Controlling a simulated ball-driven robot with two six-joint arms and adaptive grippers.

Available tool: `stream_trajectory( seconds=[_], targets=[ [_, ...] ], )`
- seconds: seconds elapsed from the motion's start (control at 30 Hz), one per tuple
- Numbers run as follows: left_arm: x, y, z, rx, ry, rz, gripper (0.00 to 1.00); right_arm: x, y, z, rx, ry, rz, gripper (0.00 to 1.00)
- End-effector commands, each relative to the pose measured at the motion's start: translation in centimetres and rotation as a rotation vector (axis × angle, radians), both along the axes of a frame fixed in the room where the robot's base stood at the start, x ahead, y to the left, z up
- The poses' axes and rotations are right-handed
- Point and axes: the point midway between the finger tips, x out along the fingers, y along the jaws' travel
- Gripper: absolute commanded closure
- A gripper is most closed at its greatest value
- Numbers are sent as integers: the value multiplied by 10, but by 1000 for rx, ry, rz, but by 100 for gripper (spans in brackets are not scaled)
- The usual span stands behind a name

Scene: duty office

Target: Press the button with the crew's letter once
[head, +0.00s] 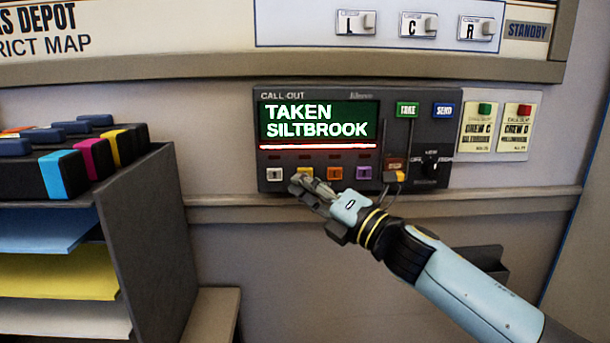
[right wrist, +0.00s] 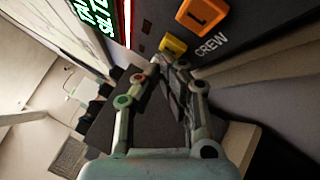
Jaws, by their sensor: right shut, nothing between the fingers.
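The dark call-out panel (head: 420,112) is on the wall, its green screen (head: 318,121) reading "TAKEN SILTBROOK". Along its bottom is a row of buttons: white (head: 274,174), yellow (head: 303,171), orange (head: 335,174) and purple (head: 364,173). Their letters are too small to read in the head view. In the right wrist view the orange button (right wrist: 202,14) bears a dark letter that I cannot read surely, beside the word "CREW". My right gripper (head: 298,184) is shut and empty, its fingertips at the yellow button (right wrist: 172,45); I cannot tell whether they touch. My left gripper is out of view.
Green "TAKE" (head: 407,110) and blue "SEND" (head: 444,110) buttons and a black knob (head: 431,165) are on the panel. Crew C (head: 480,142) and Crew D (head: 515,143) cards hang to its right. A dark shelf (head: 160,220) stands at left. A ledge (head: 480,201) runs below the panel.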

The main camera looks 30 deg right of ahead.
Motion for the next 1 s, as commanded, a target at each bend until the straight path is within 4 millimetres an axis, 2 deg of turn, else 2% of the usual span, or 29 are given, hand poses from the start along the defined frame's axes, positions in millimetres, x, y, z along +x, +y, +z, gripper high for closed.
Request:
stream_trajectory(
  seconds=[0.67, 1.0],
  targets=[
    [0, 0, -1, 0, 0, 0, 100, 4, -2, 0, 0, 0, 0, 100],
    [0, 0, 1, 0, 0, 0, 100, -9, 4, 0, 0, 0, 0, 100]
  ],
)
